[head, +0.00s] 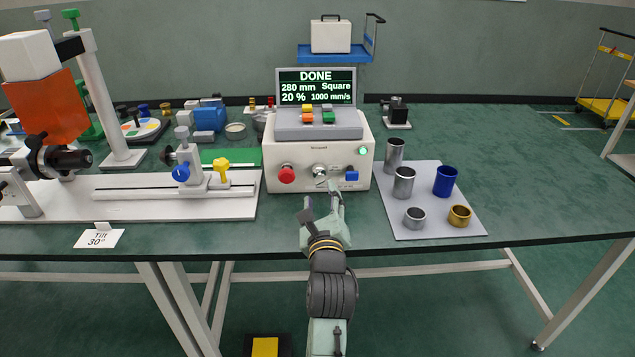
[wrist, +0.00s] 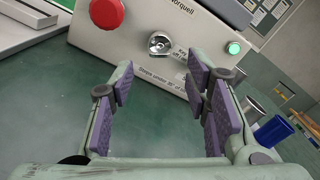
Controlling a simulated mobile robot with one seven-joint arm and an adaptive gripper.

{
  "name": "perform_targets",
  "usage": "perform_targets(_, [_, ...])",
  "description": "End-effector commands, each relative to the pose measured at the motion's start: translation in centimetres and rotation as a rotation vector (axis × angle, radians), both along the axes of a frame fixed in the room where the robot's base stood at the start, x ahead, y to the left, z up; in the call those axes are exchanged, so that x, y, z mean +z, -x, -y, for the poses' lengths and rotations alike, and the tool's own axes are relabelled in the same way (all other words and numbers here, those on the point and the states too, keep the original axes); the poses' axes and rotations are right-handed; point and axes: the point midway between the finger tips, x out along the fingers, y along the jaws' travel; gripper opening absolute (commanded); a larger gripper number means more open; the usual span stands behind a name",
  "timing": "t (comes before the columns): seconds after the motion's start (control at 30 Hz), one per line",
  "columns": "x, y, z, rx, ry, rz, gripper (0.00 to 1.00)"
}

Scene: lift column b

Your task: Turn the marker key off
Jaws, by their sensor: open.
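The marker controller (head: 340,140) is a white box on the table with a raised screen (head: 316,86) that reads DONE, 280 mm, Square, 20 %, 1000 mm/s. On its front are a red round button (head: 287,174), a silver key switch (head: 320,171), a blue part (head: 351,175) and a lit green lamp (head: 363,151). In the wrist view the key switch (wrist: 160,43) lies ahead of and between my fingers, apart from them. My gripper (head: 322,200) is open and empty, just in front of the box.
A grey mat (head: 430,226) with metal cups and a blue cup (head: 445,181) lies right of the box. A white rail fixture (head: 130,208) with a blue knob and a yellow knob is on the left. A Tilt 30° card (head: 99,238) stands near the front edge.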

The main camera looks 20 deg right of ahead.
Motion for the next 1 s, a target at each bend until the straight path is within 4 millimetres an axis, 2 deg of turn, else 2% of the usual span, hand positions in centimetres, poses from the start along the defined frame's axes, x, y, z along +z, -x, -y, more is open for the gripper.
perform_targets(0.03, [0.3,-1.1,0.3,0.0,0.001,0.0,0.43])
perform_targets(0.2, [0.3,-3.9,1.1,0.0,0.002,0.001,0.43])
perform_targets(0.4, [0.1,-5.8,1.7,-0.001,0.001,0.0,0.43])
perform_targets(0.73, [0.1,-6.2,1.7,0.0,0.003,0.002,0.43])
perform_targets(1.0, [0.1,-6.1,1.7,0.0,0.002,0.001,0.26])
